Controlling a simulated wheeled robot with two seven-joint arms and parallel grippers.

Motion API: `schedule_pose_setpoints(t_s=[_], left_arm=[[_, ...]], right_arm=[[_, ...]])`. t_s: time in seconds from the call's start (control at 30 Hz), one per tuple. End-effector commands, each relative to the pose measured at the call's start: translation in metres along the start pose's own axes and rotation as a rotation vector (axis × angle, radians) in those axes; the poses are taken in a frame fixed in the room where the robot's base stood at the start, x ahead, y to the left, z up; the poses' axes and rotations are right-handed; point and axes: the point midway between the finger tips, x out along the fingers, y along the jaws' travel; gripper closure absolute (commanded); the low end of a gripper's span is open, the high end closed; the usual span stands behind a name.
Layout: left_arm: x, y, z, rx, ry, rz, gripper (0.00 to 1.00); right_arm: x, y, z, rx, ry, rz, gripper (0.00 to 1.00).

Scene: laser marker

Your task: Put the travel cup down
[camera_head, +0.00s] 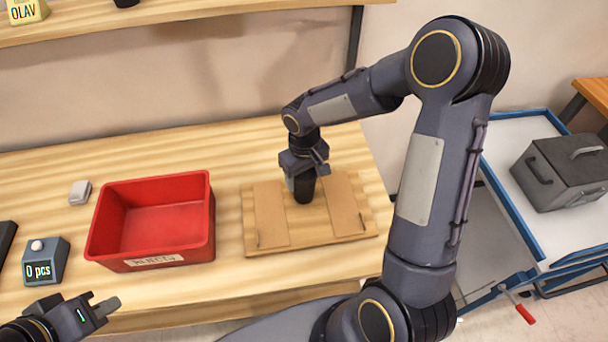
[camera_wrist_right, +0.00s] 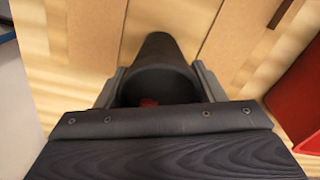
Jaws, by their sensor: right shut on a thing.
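The black travel cup (camera_head: 304,188) is upright in my right gripper (camera_head: 304,172), over the wooden board with cardboard pads (camera_head: 344,235). Its base appears at or just above the board, between the two pads; I cannot tell whether it touches. In the right wrist view the dark cup (camera_wrist_right: 158,52) sits between the two fingers of my right gripper (camera_wrist_right: 155,85), which are shut on it. My left gripper (camera_head: 100,308) is at the lower left, in front of the table edge, with its fingers apart and nothing seen between them.
A red bin labelled REJECTS (camera_head: 165,258) stands left of the board. A counter reading 0 pcs (camera_head: 45,262) and a small pale object (camera_head: 80,192) are further left. A grey toolbox (camera_head: 565,172) sits on a blue-edged cart at right. Bare table lies behind the board.

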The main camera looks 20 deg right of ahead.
Motion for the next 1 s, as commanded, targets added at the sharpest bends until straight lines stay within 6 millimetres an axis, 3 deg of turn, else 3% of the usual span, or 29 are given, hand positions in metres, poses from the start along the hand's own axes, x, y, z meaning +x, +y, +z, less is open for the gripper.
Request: schedule_pose_setpoints(t_s=[0.03,0.07,0.2,0.6,1.0], left_arm=[[0.003,-0.001,0.002,0.0,0.0,0.0,1.0],[0.002,-0.001,0.001,0.0,0.0,0.0,1.0],[0.001,-0.001,0.001,0.0,0.0,0.0,1.0],[-0.001,0.001,-0.001,0.0,0.0,0.0,1.0],[0.001,0.0,0.001,0.0,0.0,0.0,1.0]], right_arm=[[0.004,0.0,0.0,0.0,0.001,0.0,0.46],[0.002,0.0,0.0,0.0,0.0,0.0,0.33],[0.001,0.0,0.0,0.0,0.0,0.0,0.16],[-0.007,0.0,-0.001,0.001,0.003,0.001,0.16],[-0.088,0.0,-0.001,0.002,0.007,0.0,0.16]])
